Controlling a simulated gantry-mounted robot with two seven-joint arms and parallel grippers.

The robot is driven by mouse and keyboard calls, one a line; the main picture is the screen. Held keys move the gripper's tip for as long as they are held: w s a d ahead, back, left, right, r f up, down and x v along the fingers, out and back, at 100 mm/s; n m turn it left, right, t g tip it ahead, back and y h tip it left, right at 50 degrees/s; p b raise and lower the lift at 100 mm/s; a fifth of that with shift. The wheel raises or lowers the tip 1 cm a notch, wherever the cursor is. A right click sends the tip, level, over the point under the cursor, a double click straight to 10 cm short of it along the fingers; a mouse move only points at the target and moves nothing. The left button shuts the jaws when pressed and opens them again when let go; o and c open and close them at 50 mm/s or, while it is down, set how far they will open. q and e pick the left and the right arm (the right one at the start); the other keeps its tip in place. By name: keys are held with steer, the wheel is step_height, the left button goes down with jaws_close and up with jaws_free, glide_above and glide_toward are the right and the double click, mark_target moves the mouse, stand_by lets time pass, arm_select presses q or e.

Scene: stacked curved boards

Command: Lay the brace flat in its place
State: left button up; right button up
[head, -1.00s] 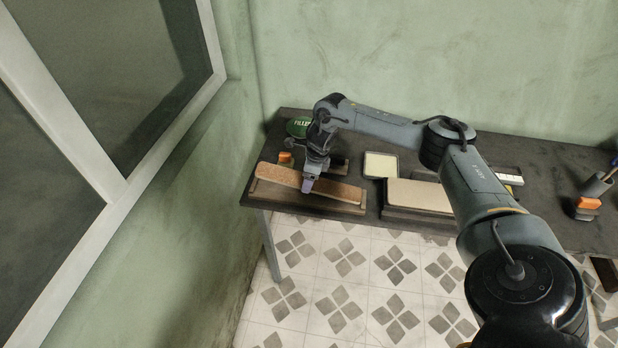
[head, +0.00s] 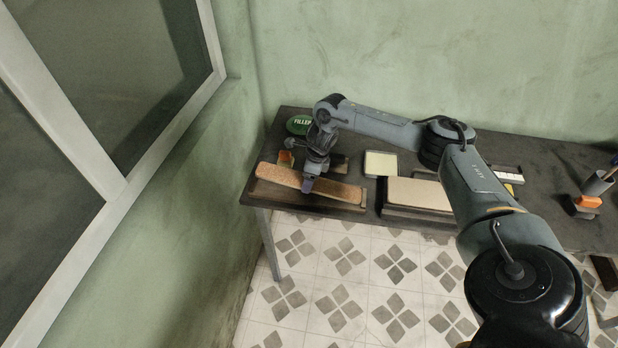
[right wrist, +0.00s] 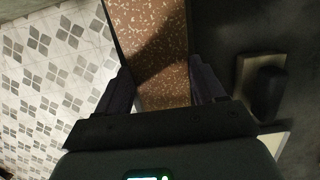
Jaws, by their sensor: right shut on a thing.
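A long speckled brown board, which I take to be the brace (head: 277,178), is in my right gripper (head: 309,186) in the head view. Its left end looks raised, and its right part lies over a dark wooden tray (head: 300,201) at the table's front left. I cannot tell whether the board touches the tray. In the right wrist view the board (right wrist: 150,38) runs between the two fingers of the gripper (right wrist: 163,88), which hold it by its edges. The gripper covers the board's middle in the head view. My left gripper is not in view.
A beige board on a dark base (head: 418,194) stands to the right, with a pale square tray (head: 380,164) behind it. A green filler tin (head: 299,125) and an orange-topped item (head: 286,158) stand behind the brace. The wall is close on the left.

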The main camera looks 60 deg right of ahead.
steer(key=shift+s+d+r+p, duration=0.1)
steer(key=shift+s+r+p, duration=0.05)
steer(key=shift+r+p, duration=0.5)
steer(key=shift+s+d+r+p, duration=0.1)
steer(key=shift+r+p, duration=0.4)
steer(key=shift+r, duration=0.25)
steer(key=shift+s+r+p, duration=0.25)
steer(key=shift+r+p, duration=0.9)
steer(key=shift+r, duration=0.15)
steer(key=o, duration=0.9)
